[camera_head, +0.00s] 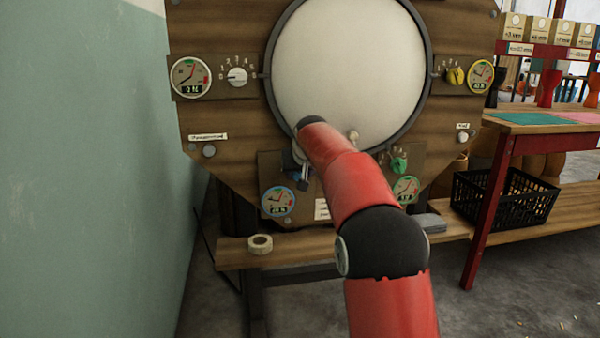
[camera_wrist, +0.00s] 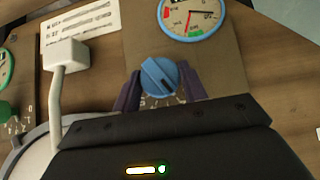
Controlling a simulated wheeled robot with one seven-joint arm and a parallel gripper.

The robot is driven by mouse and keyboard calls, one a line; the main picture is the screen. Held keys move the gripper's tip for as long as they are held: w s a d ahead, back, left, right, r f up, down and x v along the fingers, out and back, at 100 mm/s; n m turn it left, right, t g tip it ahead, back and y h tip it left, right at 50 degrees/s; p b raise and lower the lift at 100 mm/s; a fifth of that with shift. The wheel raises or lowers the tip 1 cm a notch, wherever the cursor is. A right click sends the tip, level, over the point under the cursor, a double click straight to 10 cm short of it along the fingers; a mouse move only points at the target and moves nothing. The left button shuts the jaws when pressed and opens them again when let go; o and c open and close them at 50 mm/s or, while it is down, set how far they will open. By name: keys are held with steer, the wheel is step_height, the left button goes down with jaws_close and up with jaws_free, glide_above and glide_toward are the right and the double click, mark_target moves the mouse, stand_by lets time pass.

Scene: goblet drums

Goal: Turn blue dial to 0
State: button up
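The blue dial (camera_wrist: 158,77) is a round knob with a raised ridge set diagonally, on a brown plate. My gripper (camera_wrist: 158,88) has its two dark purple fingers on either side of the dial, close to its edge; I cannot tell whether they touch it. Some scale marks show below the dial, but most numbers are hidden by my gripper. A blue-rimmed gauge (camera_wrist: 192,14) sits just above the dial in the wrist view. In the head view the blue dial (camera_head: 292,183) is small and partly covered by my gripper (camera_head: 301,175), near the blue-rimmed gauge (camera_head: 278,202).
A white dial (camera_head: 237,77), a yellow dial (camera_head: 455,77) and a green dial (camera_head: 399,163) sit elsewhere on the wooden panel around a large white disc (camera_head: 348,65). A white lever (camera_wrist: 66,58) stands out left of my gripper. A tape roll (camera_head: 260,244) lies on the shelf below.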

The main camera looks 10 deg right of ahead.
steer(key=c, duration=0.4)
steer(key=shift+c, duration=0.2)
steer(key=shift+a, duration=0.1)
steer(key=n+h, duration=0.1)
steer(key=h, duration=0.1)
steer(key=n+h+b, duration=0.1)
steer(key=h, duration=0.1)
steer(key=n+h, duration=0.1)
steer(key=h, duration=0.1)
steer(key=shift+a+f+n+t+h, duration=0.3)
steer(key=shift+a+n+t, duration=0.05)
steer(key=shift+n+t, duration=0.05)
steer(key=shift+n+t+h+b, duration=0.3)
steer(key=shift+n+h+b, duration=0.5)
steer(key=shift+h+b, duration=0.3)
